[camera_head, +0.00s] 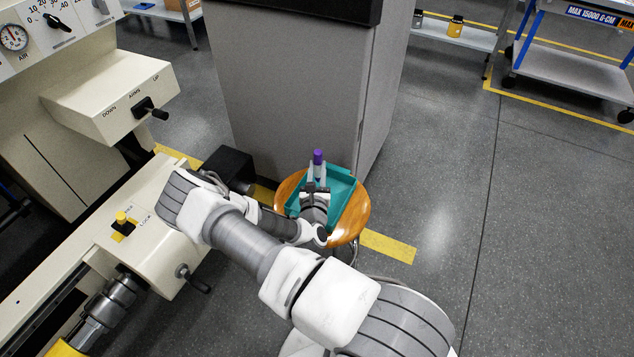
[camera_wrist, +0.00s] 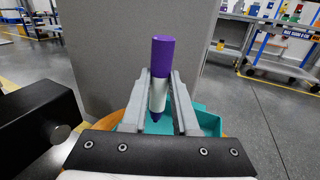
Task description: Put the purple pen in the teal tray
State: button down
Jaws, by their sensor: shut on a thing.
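The purple pen (camera_wrist: 161,60) is a thick marker with a purple cap and a pale barrel, held upright. My gripper (camera_wrist: 160,92) is shut on its barrel in the wrist view. In the head view the purple cap (camera_head: 318,156) shows above the fingers of my gripper (camera_head: 317,178). The teal tray (camera_head: 353,206) sits on a round wooden stool, and the gripper and pen are over it in that view. The tray also shows in the wrist view (camera_wrist: 208,122), behind and below the fingers. My arm hides part of the tray, and I cannot tell the pen's height above it.
The round wooden stool (camera_head: 360,221) stands in front of a grey cabinet (camera_head: 290,90). A cream machine (camera_head: 150,215) with levers is on the left. A black block (camera_wrist: 35,118) is close at the left of the gripper. Open floor lies to the right.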

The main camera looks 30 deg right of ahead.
aim_at(317, 176)
jog(key=shift+w+f, duration=0.2)
jog(key=shift+f+b, duration=1.05)
jog(key=shift+f, duration=0.8)
jog(key=shift+f, duration=0.2)
jog(key=c, duration=0.7)
grip_release()
jog(key=shift+r, duration=0.1)
